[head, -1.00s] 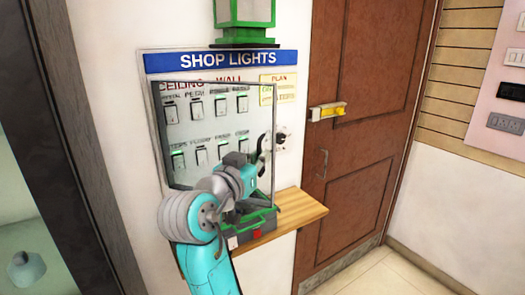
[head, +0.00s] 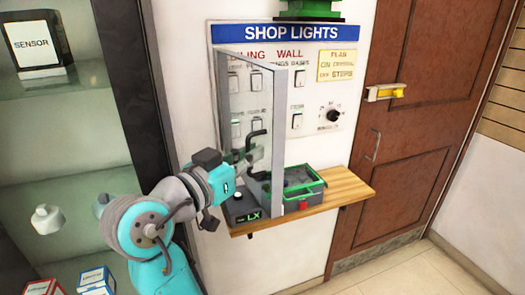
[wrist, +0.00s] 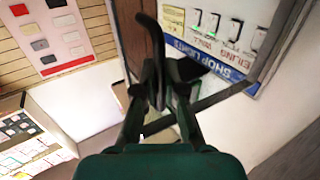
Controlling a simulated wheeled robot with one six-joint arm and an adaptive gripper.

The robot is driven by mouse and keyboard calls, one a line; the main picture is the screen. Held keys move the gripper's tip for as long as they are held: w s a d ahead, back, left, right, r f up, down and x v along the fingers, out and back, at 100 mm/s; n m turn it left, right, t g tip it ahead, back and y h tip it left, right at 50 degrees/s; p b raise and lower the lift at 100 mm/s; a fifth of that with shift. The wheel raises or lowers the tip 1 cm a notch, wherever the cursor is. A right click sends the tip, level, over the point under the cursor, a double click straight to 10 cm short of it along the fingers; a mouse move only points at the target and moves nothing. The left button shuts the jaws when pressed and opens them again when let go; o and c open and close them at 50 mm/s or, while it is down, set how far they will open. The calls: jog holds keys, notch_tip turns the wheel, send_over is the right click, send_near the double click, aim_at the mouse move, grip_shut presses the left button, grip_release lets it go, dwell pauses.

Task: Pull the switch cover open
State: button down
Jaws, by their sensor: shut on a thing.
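The switch cover (head: 278,125) is a clear pane in a grey frame. In the head view it stands swung out from the SHOP LIGHTS switch panel (head: 347,65), with its free edge toward me. My gripper (head: 250,153) is at the cover's black curved handle (head: 257,136). In the wrist view, my gripper (wrist: 160,82) is shut on the handle (wrist: 151,32), which rises between the dark fingers. Several white switches (head: 297,121) show on the panel, some only through the pane. The exact contact is partly hidden by my wrist in the head view.
A wooden shelf (head: 345,187) below the panel bears a green-edged box (head: 290,185) and a small black device (head: 239,210), close under the cover. A brown door (head: 425,120) stands right. A glass-fronted cabinet (head: 60,130) with a dark frame is close on the left.

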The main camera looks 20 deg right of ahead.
jog(key=shift+a+f, duration=0.15)
jog(key=c, duration=1.3)
grip_release()
jog(key=shift+s, duration=0.1)
jog(key=shift+o, duration=0.2)
jog(key=shift+a, duration=0.1)
jog(key=v, duration=1.1)
jog(key=shift+s+a, duration=0.2)
jog(key=shift+a, duration=0.15)
